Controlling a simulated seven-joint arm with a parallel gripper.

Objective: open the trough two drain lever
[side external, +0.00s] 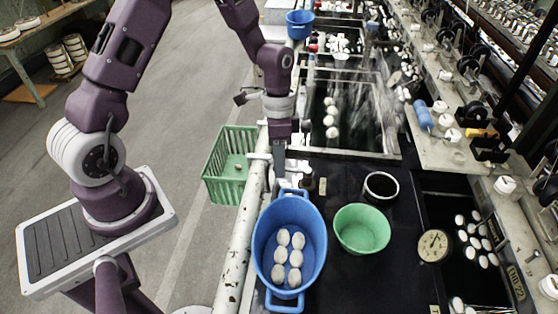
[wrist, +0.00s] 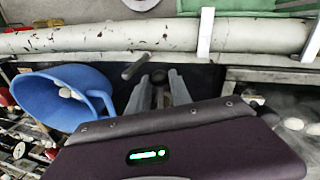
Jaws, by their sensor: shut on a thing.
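My gripper (side external: 279,182) points down at the near edge of the dark worktop, just behind the blue basin's far handle. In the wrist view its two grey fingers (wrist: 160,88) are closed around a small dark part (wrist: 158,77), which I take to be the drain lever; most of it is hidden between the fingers. A short grey rod (wrist: 135,67) sticks out beside the left finger; I cannot tell whether it belongs to the lever. The side view does not show the lever clearly behind my gripper.
The blue basin (side external: 312,225) with several white cocoons stands close to my gripper. A green bowl (side external: 362,229) and a dark-filled cup (side external: 381,186) are to its right. A green crate (side external: 229,165) hangs left of the pale pipe (side external: 241,254). A water trough (side external: 350,110) lies behind.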

